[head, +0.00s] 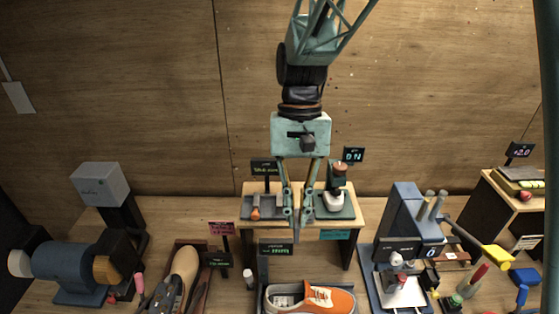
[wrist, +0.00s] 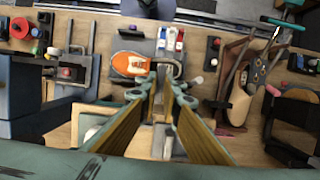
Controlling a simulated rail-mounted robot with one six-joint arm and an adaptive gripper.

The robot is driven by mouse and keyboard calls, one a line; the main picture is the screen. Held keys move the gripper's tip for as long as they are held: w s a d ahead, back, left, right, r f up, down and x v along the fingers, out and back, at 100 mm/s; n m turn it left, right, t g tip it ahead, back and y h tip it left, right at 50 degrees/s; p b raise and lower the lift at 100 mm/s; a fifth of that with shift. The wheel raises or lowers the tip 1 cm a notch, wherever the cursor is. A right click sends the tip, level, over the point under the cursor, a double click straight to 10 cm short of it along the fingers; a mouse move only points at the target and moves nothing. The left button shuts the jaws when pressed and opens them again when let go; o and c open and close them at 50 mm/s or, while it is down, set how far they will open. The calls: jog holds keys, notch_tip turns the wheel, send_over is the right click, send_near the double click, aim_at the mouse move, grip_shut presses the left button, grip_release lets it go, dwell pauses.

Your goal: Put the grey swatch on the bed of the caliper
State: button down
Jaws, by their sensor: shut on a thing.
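My gripper (head: 297,214) hangs over the front middle of the small wooden table, fingers pointing down. Its fingertips are closed on a thin dark-grey piece, which I take to be the grey swatch (head: 296,229); it is small and hard to make out. In the wrist view the two fingers of my gripper (wrist: 165,82) come together at the tips, and the swatch there is not clear. To the right of the fingers stands a small device with a dark base, white round part and brown top, probably the caliper (head: 335,198). The swatch is apart from it.
A tool with an orange tip (head: 255,212) stands on the table's left side. An orange sneaker (head: 312,299) is below in front, also in the wrist view (wrist: 130,65). A blue machine (head: 402,225) stands to the right.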

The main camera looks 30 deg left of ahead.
jog(key=shift+a+r, duration=0.15)
jog(key=shift+a, duration=0.05)
jog(key=p, duration=0.2)
send_over(272, 206)
jog(key=shift+x, duration=0.95)
jog(key=shift+d, duration=0.1)
jog(key=shift+w+a+f+p, duration=0.15)
jog(key=shift+f+p, duration=0.15)
jog(key=shift+f, duration=0.6)
jog(key=shift+w+a+f+p, duration=0.15)
jog(key=shift+f+p, duration=0.15)
jog(key=shift+f, duration=0.6)
jog(key=shift+s+f, duration=0.1)
jog(key=shift+f, duration=0.05)
jog(key=c, duration=2.9)
grip_release()
jog(key=shift+o, duration=0.4)
